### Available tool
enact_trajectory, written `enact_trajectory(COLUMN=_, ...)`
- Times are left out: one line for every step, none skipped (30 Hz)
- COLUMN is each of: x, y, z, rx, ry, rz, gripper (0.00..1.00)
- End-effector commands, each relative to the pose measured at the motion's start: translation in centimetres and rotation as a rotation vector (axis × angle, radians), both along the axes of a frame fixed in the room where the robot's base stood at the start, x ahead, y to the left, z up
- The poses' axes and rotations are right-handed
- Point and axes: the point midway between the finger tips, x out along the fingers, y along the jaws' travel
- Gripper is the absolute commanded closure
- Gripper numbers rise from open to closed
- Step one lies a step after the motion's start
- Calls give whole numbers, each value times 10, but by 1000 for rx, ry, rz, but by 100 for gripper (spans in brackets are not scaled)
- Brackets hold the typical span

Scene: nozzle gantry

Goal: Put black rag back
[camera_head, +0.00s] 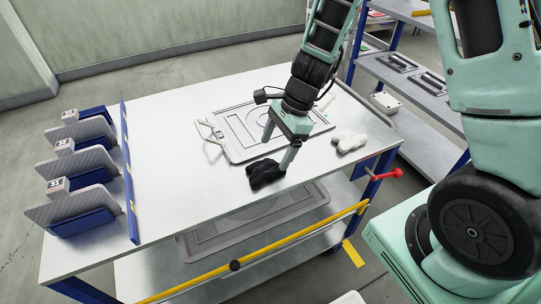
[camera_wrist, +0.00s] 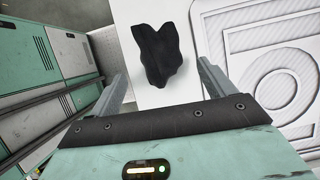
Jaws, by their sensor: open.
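The black rag (camera_head: 266,173) lies crumpled on the white table (camera_head: 180,190) near its front edge. My gripper (camera_head: 278,158) is open just above the table, one finger close to the rag and the other farther back, over the edge of the panel. In the wrist view the black rag (camera_wrist: 158,52) lies ahead of and between the two open fingers of my gripper (camera_wrist: 160,88). Nothing is held. I cannot tell whether a finger touches the rag.
Blue-and-grey holders (camera_head: 80,170) stand at the left end. A red handle (camera_head: 388,173) sticks out at the table's right corner. A shelf rack (camera_head: 415,90) stands beyond.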

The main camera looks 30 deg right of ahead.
Motion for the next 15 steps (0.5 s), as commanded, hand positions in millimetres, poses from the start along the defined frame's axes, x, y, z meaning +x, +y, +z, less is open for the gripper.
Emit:
enact_trajectory(x=0, y=-4, z=14, rx=-1, ry=-4, rz=0, gripper=18)
enact_trajectory(x=1, y=-6, z=20, rx=0, ry=-4, rz=0, gripper=18)
enact_trajectory(x=1, y=-10, z=26, rx=-1, ry=-4, rz=0, gripper=18)
enact_trajectory(x=0, y=-11, z=32, rx=0, ry=-4, rz=-1, gripper=18)
enact_trajectory(x=0, y=-14, z=36, rx=0, ry=-4, rz=1, gripper=18)
enact_trajectory(x=0, y=-16, z=41, rx=-1, ry=-3, rz=-1, gripper=18)
enact_trajectory(x=0, y=-18, z=45, rx=0, ry=-3, rz=0, gripper=18)
enact_trajectory(x=0, y=-19, z=49, rx=0, ry=-3, rz=1, gripper=18)
enact_trajectory(x=0, y=-21, z=52, rx=0, ry=-2, rz=0, gripper=18)
enact_trajectory(x=0, y=-22, z=54, rx=0, ry=-1, rz=1, gripper=18)
enact_trajectory(x=0, y=-23, z=56, rx=0, ry=0, rz=1, gripper=18)
enact_trajectory(x=-1, y=-22, z=59, rx=0, ry=-3, rz=10, gripper=18)
enact_trajectory(x=-3, y=-20, z=62, rx=0, ry=-8, rz=31, gripper=18)
enact_trajectory(x=-6, y=-15, z=65, rx=0, ry=-17, rz=70, gripper=18)
enact_trajectory(x=-13, y=-5, z=72, rx=-1, ry=-38, rz=151, gripper=18)
